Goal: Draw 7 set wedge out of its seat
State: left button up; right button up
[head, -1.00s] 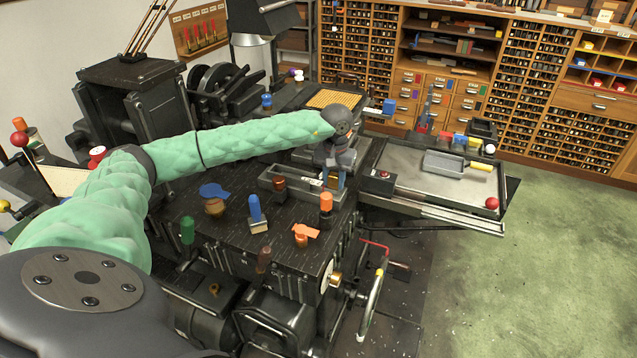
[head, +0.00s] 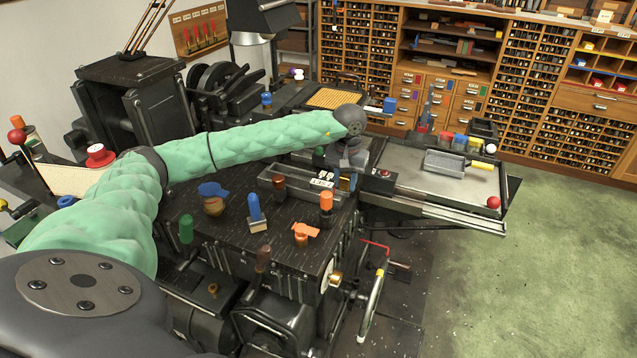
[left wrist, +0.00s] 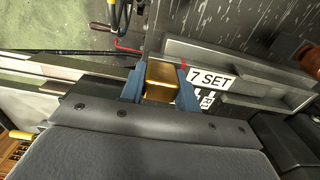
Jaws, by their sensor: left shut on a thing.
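A brass block, the 7 set wedge (left wrist: 161,80), sits between the two blue fingers of my left gripper (left wrist: 160,88) in the left wrist view. The fingers are shut on its sides. A white "7 SET" label (left wrist: 208,80) is just right of the block on a long dark metal holder (left wrist: 265,94). In the head view my left gripper (head: 345,181) is at the right end of this holder, beside the white labels (head: 323,178). The wedge's lower part is hidden, so I cannot tell how far it stands from its seat. My right gripper is not in view.
On the black machine top stand an orange-handled tool (head: 326,203), a blue-handled brush (head: 256,212) and a green knob (head: 187,229). A metal tray table (head: 420,190) is to the right. Open floor lies farther right.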

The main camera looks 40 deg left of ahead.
pick_arm(q)
jog(key=shift+w+d, duration=0.1)
jog(key=shift+d, duration=0.45)
jog(key=o, duration=1.2)
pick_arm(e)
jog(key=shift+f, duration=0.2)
pick_arm(q)
notch_tip(320, 180, up, 8)
jog(key=b, duration=0.3)
jog(key=shift+f, duration=0.1)
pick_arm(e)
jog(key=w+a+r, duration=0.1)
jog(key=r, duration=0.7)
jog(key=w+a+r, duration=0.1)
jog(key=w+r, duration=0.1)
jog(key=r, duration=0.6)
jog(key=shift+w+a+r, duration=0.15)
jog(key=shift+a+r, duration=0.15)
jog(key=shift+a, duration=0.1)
